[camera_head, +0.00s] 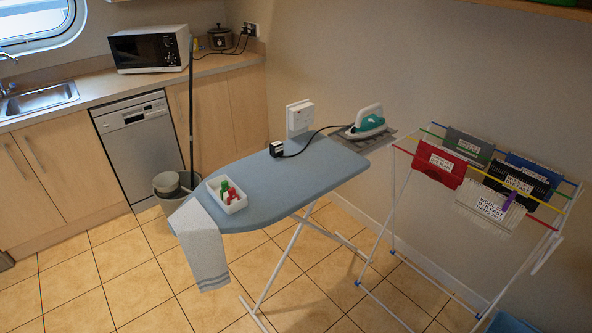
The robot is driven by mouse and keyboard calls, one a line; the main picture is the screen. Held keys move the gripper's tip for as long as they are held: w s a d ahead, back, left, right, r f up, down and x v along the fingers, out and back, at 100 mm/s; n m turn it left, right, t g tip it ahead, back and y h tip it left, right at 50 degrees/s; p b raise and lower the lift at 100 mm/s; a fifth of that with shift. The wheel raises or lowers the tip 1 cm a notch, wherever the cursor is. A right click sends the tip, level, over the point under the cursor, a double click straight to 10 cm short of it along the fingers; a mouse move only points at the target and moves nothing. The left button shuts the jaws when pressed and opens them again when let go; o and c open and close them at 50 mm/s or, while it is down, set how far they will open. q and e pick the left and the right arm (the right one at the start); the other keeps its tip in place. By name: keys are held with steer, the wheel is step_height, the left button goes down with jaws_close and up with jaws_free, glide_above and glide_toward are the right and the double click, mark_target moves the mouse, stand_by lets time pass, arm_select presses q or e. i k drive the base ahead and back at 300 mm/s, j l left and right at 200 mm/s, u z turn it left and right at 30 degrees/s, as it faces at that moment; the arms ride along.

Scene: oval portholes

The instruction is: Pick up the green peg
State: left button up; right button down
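A small white tray (236,204) sits on the near left end of the ironing board (285,172). Inside the tray, green pegs (224,187) show at the back and a red peg (231,197) shows in front of them. The pegs are small and overlap, so I cannot tell exactly how many there are. Neither of my grippers is in view.
A striped cloth (203,248) hangs over the board's near end. An iron (367,123) rests at the far end, its cord crossing to a black plug (276,149). A drying rack (400,148) stands right. A grey bucket (170,199) stands left. The board's middle is clear.

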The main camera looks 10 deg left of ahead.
mark_target(224, 184)
steer(key=i+j+z, duration=0.2)
steer(key=j, duration=0.3)
steer(key=j+z, duration=0.15)
steer(key=j, duration=0.3)
steer(key=j+z, duration=0.2)
steer(key=j, duration=0.3)
steer(key=i, duration=0.05)
